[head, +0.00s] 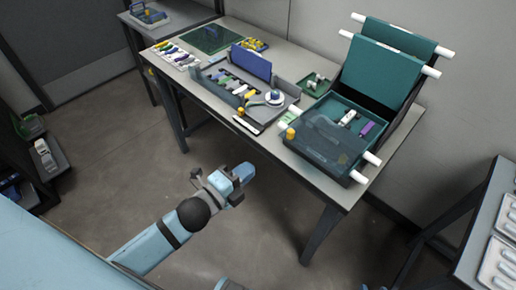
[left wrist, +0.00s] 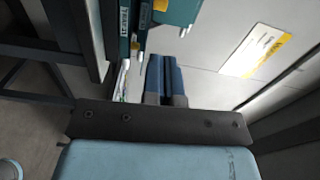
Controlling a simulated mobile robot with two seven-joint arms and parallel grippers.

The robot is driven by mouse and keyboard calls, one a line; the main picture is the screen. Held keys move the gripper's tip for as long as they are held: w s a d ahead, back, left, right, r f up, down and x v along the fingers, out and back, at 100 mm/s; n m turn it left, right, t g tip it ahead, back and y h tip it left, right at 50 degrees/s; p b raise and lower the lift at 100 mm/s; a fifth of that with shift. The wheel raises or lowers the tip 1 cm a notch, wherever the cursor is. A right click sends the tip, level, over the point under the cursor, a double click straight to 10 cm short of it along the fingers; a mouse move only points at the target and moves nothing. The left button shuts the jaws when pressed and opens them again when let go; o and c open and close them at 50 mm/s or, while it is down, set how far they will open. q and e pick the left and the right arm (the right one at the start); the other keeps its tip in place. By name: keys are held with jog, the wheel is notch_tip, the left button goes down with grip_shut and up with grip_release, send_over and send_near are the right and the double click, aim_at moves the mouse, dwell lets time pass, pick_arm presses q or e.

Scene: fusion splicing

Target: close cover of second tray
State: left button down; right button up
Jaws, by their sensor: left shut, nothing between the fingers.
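The tray unit stands at the right end of the table, with teal trays (head: 387,68) tilted up at its back. A lower teal tray (head: 367,115) lies flat and holds small white and purple parts. A see-through dark cover (head: 328,143) lies at the front of this tray; I cannot tell exactly how it is hinged. My left gripper (head: 247,171) is in front of the table, apart from the unit, shut and empty. In the left wrist view its blue fingers (left wrist: 166,62) are together, near teal tray edges (left wrist: 122,30) with printed labels.
A grey workstation (head: 268,117) with an upright blue lid (head: 251,63) sits mid-table. A green mat (head: 215,38) and small coloured parts lie at the far left. A yellow knob (head: 290,134) is at the unit's left front. The floor before the table is clear.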

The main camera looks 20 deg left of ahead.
pick_arm(q)
jog(key=p, duration=0.1)
send_near(288, 136)
jog(key=shift+m, duration=0.3)
jog(key=x, duration=0.6)
jog(key=shift+w+d+r, duration=0.1)
jog(key=shift+w, duration=0.1)
jog(key=shift+w+d, duration=0.2)
jog(key=shift+w, duration=0.35)
pick_arm(e)
jog(key=shift+r, duration=0.3)
